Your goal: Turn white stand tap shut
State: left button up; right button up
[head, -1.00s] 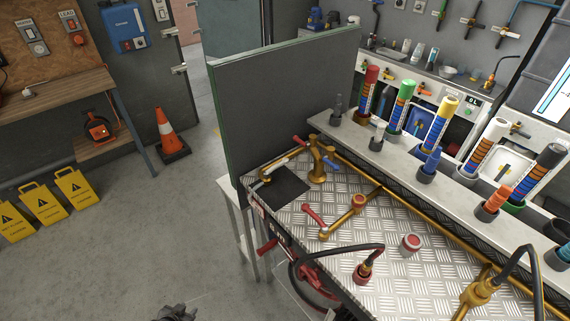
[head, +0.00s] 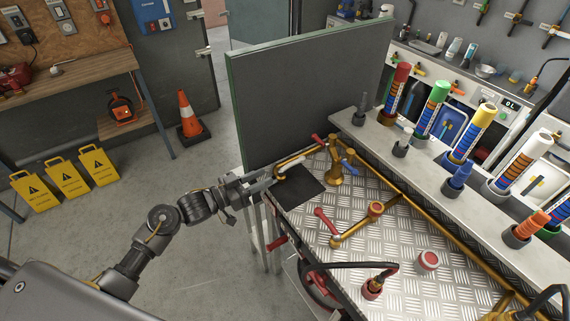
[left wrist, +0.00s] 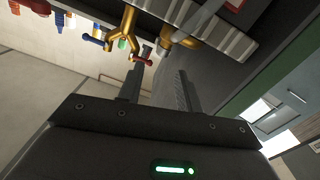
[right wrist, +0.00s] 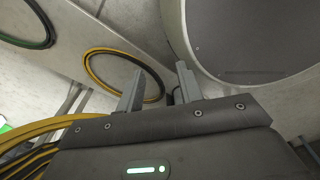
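The brass tap stand (head: 337,168) rises from the tread-plate bench, with a long spout reaching left over a dark square. Its white handle (head: 310,158) lies along the spout. A red handle (head: 318,139) and a blue handle (head: 350,168) sit on the same stand. In the left wrist view the white handle (left wrist: 198,20) shows beyond the fingers, near the top edge. My left gripper (head: 270,181) is beside the spout's end, apart from the white handle. Its fingers (left wrist: 158,88) are open and empty. My right gripper (right wrist: 160,86) is open and empty, away from the bench.
A grey upright panel (head: 310,90) stands behind the bench's left end. A red-handled brass pipe (head: 350,225) and a red-and-white knob (head: 428,261) are nearer on the bench. A shelf (head: 395,150) of coloured tubes runs along its right. Coiled hoses (right wrist: 125,75) show in the right wrist view.

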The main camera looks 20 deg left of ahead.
aim_at(282, 168)
pick_arm(q)
jog(key=p+x, duration=0.2)
jog(key=x, duration=0.6)
jog(key=shift+w+d, duration=0.55)
grip_shut()
